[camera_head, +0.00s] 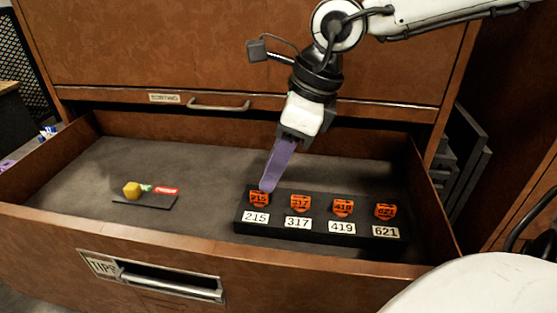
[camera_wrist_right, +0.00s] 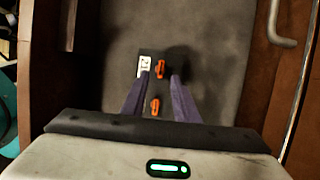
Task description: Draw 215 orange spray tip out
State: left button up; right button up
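The 215 orange spray tip (camera_head: 259,198) sits at the left end of a black rack (camera_head: 320,232) in the open drawer, above its white 215 label (camera_head: 256,217). My right gripper (camera_head: 267,187) points down with its purple fingers just above and beside this tip. In the right wrist view the fingers (camera_wrist_right: 160,77) are spread apart, with an orange tip (camera_wrist_right: 160,69) near the gap between their ends. Contact cannot be told. My left gripper is not in view.
Orange tips 317 (camera_head: 301,202), 419 (camera_head: 343,207) and 621 (camera_head: 385,211) stand to the right in the same rack. A small dark tray (camera_head: 145,204) with yellow, green and red pieces lies at left. The drawer front (camera_head: 60,235) bounds the near side; the drawer floor between is clear.

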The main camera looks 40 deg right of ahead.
aim_at(261, 194)
jog(key=b+x, duration=0.4)
jog(key=x, duration=0.1)
jog(key=shift+f+b, duration=0.15)
jog(key=shift+b, duration=0.15)
jog(key=shift+w, duration=0.15)
jog(key=shift+b, duration=0.4)
dwell(0.3)
grip_shut()
